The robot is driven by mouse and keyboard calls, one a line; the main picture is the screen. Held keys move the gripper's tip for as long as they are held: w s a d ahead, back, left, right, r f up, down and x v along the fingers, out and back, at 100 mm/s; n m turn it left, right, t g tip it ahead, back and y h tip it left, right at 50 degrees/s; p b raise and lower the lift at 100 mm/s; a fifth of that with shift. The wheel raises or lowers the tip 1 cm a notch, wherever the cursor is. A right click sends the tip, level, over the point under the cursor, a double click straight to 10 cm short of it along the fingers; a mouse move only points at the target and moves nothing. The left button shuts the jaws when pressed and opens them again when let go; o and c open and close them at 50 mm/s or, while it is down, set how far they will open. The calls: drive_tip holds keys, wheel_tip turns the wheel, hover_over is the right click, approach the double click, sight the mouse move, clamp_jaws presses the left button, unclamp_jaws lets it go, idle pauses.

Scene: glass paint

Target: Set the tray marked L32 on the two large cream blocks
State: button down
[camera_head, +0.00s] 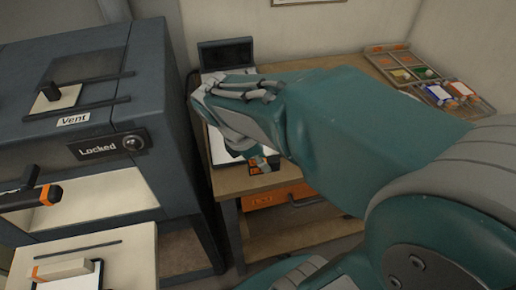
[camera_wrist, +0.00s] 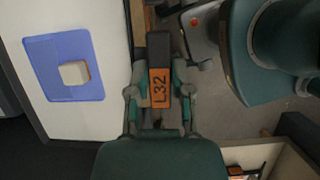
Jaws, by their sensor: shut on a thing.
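My gripper (camera_wrist: 160,92) is shut on a dark bar with an orange label reading L32 (camera_wrist: 159,88), in the middle of the wrist view. In the head view my gripper (camera_head: 258,158) is over the wooden table, and a black and orange piece (camera_head: 264,165) shows at its fingers. How much of the tray lies beyond the bar is unclear. A pale block (camera_head: 64,268) with an orange mark lies at the lower left of the head view. I cannot tell whether it is one of the two large cream blocks.
A dark cabinet (camera_head: 150,85) marked Vent and Locked stands left of the wooden table (camera_head: 232,182). A sorting tray (camera_head: 432,95) with coloured items is at the table's back right. In the wrist view a blue sheet (camera_wrist: 45,60) bears a small cream block (camera_wrist: 73,74).

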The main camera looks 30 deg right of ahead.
drive_tip(key=s+a+r, duration=0.2)
drive_tip(key=s+r, duration=0.2)
drive_tip(key=r, duration=0.1)
drive_tip(key=shift+s, duration=0.15)
idle(0.5)
idle(0.4)
